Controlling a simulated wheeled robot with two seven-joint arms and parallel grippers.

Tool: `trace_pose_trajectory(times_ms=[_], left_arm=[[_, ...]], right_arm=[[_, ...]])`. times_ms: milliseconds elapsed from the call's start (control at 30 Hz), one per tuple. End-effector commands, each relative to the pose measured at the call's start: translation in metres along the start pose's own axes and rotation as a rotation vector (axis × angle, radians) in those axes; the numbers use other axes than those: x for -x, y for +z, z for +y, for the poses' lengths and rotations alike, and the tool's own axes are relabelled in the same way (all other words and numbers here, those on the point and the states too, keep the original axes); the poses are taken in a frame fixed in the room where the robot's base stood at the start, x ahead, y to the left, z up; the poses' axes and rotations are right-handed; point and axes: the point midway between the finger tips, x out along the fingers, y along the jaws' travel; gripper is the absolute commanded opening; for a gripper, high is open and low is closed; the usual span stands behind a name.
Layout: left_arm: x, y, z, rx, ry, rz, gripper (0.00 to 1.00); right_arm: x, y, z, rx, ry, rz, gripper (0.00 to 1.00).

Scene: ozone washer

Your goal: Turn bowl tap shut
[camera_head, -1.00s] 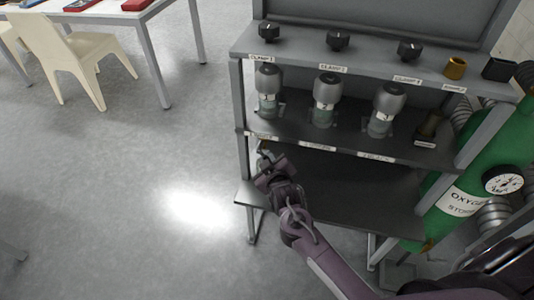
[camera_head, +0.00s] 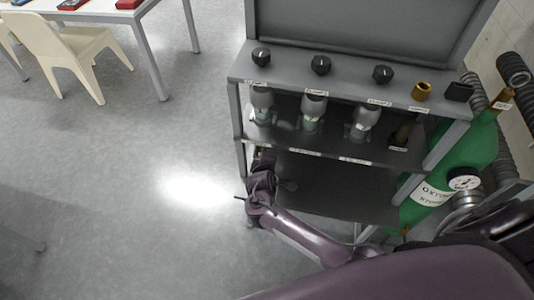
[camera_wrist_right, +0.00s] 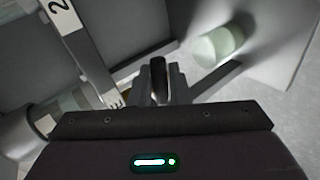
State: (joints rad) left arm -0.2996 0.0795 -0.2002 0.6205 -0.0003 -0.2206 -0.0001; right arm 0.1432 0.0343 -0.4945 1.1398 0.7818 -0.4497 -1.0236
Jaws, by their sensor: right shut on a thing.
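My right gripper (camera_head: 264,160) is at the left end of the rack's lower level, below the left clamp unit, and its fingertips are partly hidden in the head view. In the right wrist view the fingers (camera_wrist_right: 160,83) are close together around a small dark, rounded piece (camera_wrist_right: 158,68), which looks like a tap handle. Most of the piece is hidden between the fingers, so I cannot tell how far it is turned. A pale green cylinder (camera_wrist_right: 219,43) is beyond the fingers, to their right. I cannot make out a bowl in the head view. My left gripper is not in view.
The grey rack (camera_head: 345,87) has several black knobs on top, including the left knob (camera_head: 261,55), and a brass fitting (camera_head: 421,91). Grey-capped clamp units (camera_head: 313,108) stand on its middle shelf. A green oxygen cylinder (camera_head: 452,178) is at right.

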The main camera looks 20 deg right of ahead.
Motion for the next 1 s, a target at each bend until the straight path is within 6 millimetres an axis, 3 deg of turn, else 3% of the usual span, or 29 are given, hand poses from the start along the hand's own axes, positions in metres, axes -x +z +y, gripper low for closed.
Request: trace_pose_trajectory(times_ms=[33, 300, 900, 933, 1000], left_arm=[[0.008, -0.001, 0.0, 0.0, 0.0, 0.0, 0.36], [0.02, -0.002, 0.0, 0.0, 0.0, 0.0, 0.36], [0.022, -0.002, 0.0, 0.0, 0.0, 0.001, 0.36], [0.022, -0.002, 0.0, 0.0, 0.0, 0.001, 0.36], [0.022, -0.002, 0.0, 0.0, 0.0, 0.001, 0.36]], right_arm=[[0.003, -0.002, 0.006, 0.024, 0.002, -0.015, 0.0], [0.004, -0.001, 0.007, 0.117, 0.002, -0.078, 0.0], [0.004, -0.001, 0.007, 0.146, 0.002, -0.098, 0.0], [0.004, -0.001, 0.007, 0.146, 0.002, -0.097, 0.19], [0.004, -0.001, 0.007, 0.146, 0.002, -0.097, 0.28]])
